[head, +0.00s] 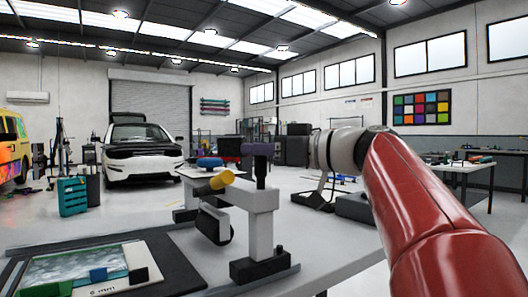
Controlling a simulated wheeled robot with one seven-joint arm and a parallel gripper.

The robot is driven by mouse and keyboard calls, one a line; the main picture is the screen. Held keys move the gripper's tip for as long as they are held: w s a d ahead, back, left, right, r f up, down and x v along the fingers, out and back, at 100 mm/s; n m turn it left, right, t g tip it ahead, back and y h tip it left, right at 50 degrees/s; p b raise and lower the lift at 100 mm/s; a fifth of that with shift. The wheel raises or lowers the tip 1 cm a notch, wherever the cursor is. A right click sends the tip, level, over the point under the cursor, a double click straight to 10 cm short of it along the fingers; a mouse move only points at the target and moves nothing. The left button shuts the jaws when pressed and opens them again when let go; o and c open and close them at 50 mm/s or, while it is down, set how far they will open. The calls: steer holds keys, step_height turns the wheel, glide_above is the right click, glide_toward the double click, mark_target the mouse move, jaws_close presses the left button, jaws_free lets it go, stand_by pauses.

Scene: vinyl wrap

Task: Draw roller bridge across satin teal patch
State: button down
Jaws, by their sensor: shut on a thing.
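What looks like the roller bridge (262,230) stands on the bench at centre. It has a pale post and beam, a dark foot and a dark purple upright on top. A black roller-like part (213,229) hangs under its left side, and a yellow cylinder (221,180) lies at its upper left. The teal patch (70,264) lies on a framed panel at the lower left, apart from the bridge's foot. My red arm reaches in from the right, its pale joint right of the purple upright. I cannot make out my gripper's fingers.
A dark mat (178,262) lies under the panel. A blue block (98,275) and dark pieces sit at the panel's front edge. A blue round object (209,162) shows behind the yellow cylinder. A teal tool cabinet (72,196) and a white car (143,155) stand farther back.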

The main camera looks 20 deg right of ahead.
steer(key=s+a, duration=0.4)
steer(key=a, duration=0.8)
steer(key=s+a, duration=0.4)
steer(key=a, duration=0.9)
steer(key=s+a, duration=0.4)
steer(key=a, duration=0.8)
steer(key=shift+s+a+p, duration=0.25)
steer(key=shift+a+p, duration=0.1)
steer(key=shift+p, duration=0.1)
steer(key=c, duration=1.3)
jaws_free()
steer(key=shift+a, duration=0.2)
steer(key=shift+d, duration=0.15)
